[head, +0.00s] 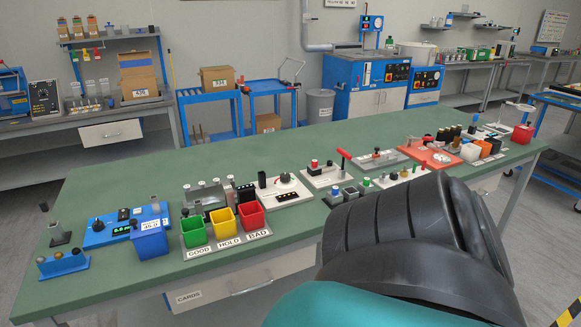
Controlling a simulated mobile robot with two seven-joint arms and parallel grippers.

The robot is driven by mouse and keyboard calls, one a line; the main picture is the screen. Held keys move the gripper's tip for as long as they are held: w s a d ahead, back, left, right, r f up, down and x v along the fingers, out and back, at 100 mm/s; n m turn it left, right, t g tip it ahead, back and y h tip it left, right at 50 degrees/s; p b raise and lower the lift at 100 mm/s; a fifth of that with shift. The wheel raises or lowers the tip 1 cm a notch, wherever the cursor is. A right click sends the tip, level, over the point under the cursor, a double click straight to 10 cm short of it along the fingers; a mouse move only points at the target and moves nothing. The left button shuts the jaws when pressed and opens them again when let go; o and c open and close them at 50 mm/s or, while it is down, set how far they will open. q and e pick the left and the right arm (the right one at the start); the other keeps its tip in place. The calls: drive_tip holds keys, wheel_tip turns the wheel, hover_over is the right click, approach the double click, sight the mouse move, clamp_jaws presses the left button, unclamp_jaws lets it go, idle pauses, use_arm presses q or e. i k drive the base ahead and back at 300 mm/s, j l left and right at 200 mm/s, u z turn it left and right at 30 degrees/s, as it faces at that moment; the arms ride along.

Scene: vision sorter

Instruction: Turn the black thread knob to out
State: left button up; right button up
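Two black knobs show in the head view, and I cannot tell from labels which one is the thread knob. One black knob (285,178) sits on a white plate device (292,196) near the middle of the green bench. Another small black knob (98,225) sits on a blue instrument (112,231) with a green display at the left end. Their pointer settings are too small to read. Neither of my grippers is in view. A large black and teal part of my own arm fills the lower right.
Green, yellow and red bins (223,224) marked GOOD, HOLD and BAD stand at the front of the green bench (330,240). A red-handled lever (344,155) rises right of the white plate. Many small fixtures crowd the right side. The bench's back strip is clear.

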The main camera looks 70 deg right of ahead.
sight(285, 177)
drive_tip(key=z, duration=2.1)
drive_tip(key=l+u, duration=0.1)
drive_tip(key=u, duration=0.25)
drive_tip(key=i+l+u, duration=0.1)
drive_tip(key=u, duration=0.25)
drive_tip(key=l+u, duration=0.1)
drive_tip(key=u, duration=0.3)
drive_tip(key=l+u, duration=0.25)
drive_tip(key=l, duration=0.2)
drive_tip(key=l+u, duration=0.25)
drive_tip(key=l, duration=0.2)
